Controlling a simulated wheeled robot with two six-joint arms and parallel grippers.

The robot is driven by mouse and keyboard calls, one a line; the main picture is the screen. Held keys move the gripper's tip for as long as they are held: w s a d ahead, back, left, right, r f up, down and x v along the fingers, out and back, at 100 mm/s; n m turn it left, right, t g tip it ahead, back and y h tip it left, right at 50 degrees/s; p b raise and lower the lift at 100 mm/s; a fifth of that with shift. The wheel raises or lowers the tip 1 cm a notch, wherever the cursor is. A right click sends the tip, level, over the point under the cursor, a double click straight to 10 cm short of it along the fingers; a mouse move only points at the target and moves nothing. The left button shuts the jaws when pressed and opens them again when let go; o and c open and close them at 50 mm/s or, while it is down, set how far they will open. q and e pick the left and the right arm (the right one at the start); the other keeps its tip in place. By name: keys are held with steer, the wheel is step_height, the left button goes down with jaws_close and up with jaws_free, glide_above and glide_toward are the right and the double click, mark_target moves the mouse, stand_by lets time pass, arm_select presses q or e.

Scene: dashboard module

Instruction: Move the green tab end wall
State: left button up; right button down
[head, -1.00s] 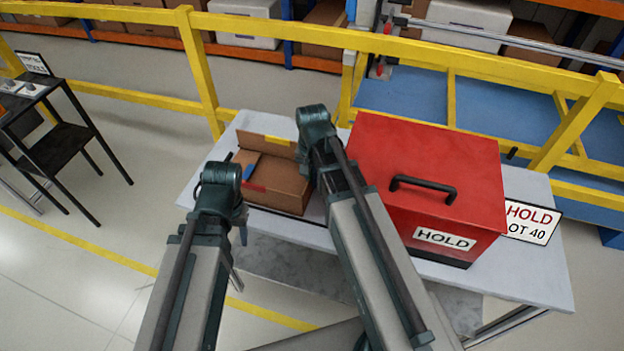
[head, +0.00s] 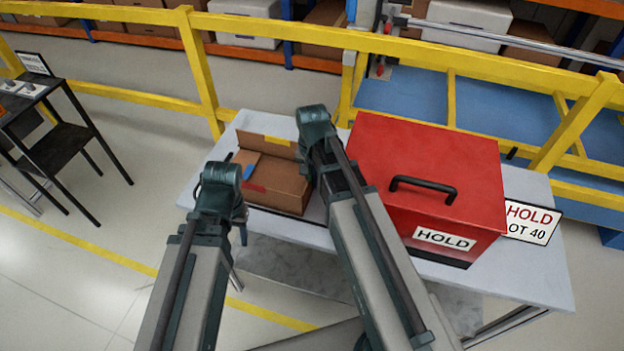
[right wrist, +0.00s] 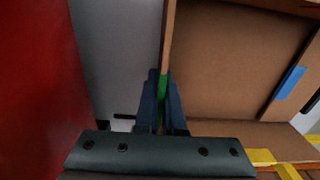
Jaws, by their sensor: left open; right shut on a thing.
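A brown carton (head: 278,186) stands on the grey table, with a yellow tab on its far side, a blue tab at left and a red tab in front. In the right wrist view the green tab end wall (right wrist: 168,40) appears nearly edge-on, as a thin upright cardboard strip. My right gripper (right wrist: 161,92) is shut on it, with the green tab between the fingers. In the head view my right arm hides this end of the carton. My left gripper (head: 222,180) is open at the carton's left front; its fingers are mostly hidden by its wrist.
A red HOLD box (head: 425,165) with a black handle stands close to the right of the carton. A HOLD sign (head: 532,221) is at the table's right end. A yellow railing (head: 400,45) runs behind the table (head: 515,275).

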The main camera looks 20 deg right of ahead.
steer(key=shift+a, duration=0.1)
stand_by(0.3)
steer(key=shift+w+a+f+g+h+b, duration=0.2)
steer(key=shift+w+a+g+h+b, duration=0.2)
steer(key=shift+g+h, duration=0.3)
steer(key=shift+w+a+f+g+h+b, duration=0.15)
steer(key=shift+h+b, duration=0.1)
steer(key=shift+h, duration=0.15)
steer(key=shift+s+a+g+h+b, duration=0.15)
steer(key=shift+h+b, duration=0.1)
steer(key=shift+h, duration=0.15)
steer(key=shift+w+a+f+g+h+b, duration=0.15)
steer(key=shift+g+h+b, duration=0.2)
steer(key=shift+h+b, duration=0.2)
steer(key=shift+w+a+g+h+b, duration=0.1)
steer(key=shift+g+h+b, duration=0.25)
steer(key=shift+h+b, duration=0.15)
steer(key=shift+a+g+h+b, duration=0.1)
steer(key=shift+g+h+b, duration=0.25)
steer(key=shift+b, duration=0.15)
steer(key=c, duration=1)
jaws_free()
